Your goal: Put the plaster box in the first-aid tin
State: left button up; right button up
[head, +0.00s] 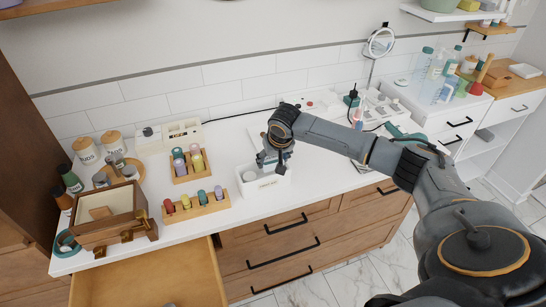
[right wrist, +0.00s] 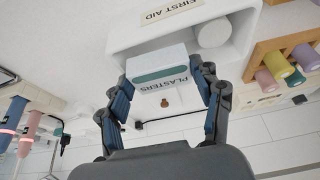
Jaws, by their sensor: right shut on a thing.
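The first-aid tin (head: 272,184) is an open white box near the middle of the counter; its FIRST AID label shows in the right wrist view (right wrist: 172,12). A white roll (right wrist: 213,34) lies inside it. My right gripper (right wrist: 168,88) is shut on the plaster box (right wrist: 158,66), a white box with a green band and PLASTERS lettering. The gripper holds it at the tin's opening, beside the roll. I cannot tell whether it touches the tin's floor. In the head view my right gripper (head: 272,160) hides most of the box. My left gripper is not in view.
Wooden racks of coloured rolls (head: 188,164) and (head: 196,206) stand left of the tin. A wooden box (head: 105,222), jars (head: 88,150) and bottles are farther left. An open drawer (head: 150,280) juts out below.

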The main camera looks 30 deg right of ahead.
jog(key=shift+f, duration=0.2)
jog(key=shift+f, duration=0.15)
jog(key=shift+f, duration=0.45)
jog(key=o, duration=0.9)
jog(key=shift+r, duration=0.25)
jog(key=b+v, duration=0.1)
jog(key=v, duration=1.1)
jog(key=shift+r+b, duration=0.35)
jog(key=shift+r, duration=0.05)
